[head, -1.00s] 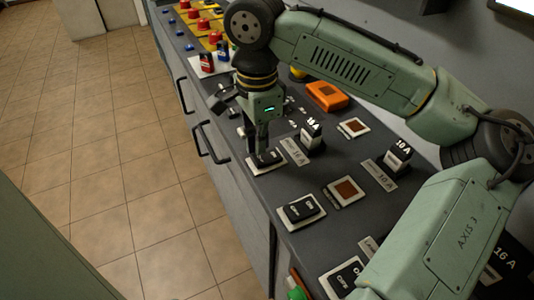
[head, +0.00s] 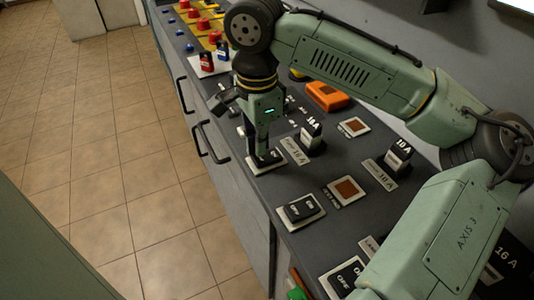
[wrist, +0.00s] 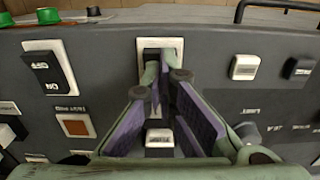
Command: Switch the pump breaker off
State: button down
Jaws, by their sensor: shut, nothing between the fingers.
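My gripper (head: 260,152) is shut and points down at a black rocker switch (head: 273,156) on a white plate near the panel's front edge. In the wrist view the gripper (wrist: 162,78) covers most of that switch's plate (wrist: 160,43); contact cannot be told. Behind it stands a breaker with a black and white lever (head: 312,133) and a 16 A label (head: 295,151). Another breaker (head: 398,154), marked 10 A, stands to the right. The label words are too small to tell which is the pump breaker.
Another rocker switch (head: 300,209) and a brown square indicator (head: 346,189) lie nearer the camera. An orange box (head: 327,95) sits behind the gripper. Red knobs on a yellow strip (head: 205,27) are at the far end. Handles (head: 212,143) stick out from the cabinet front.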

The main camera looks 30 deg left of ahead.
aim_at(259, 158)
jog(key=shift+f+b, duration=0.45)
jog(key=shift+f, duration=0.5)
dwell(0.3)
notch_tip(259, 158, up, 7)
jog(key=p, duration=0.7)
jog(key=shift+r, duration=0.1)
dwell(0.5)
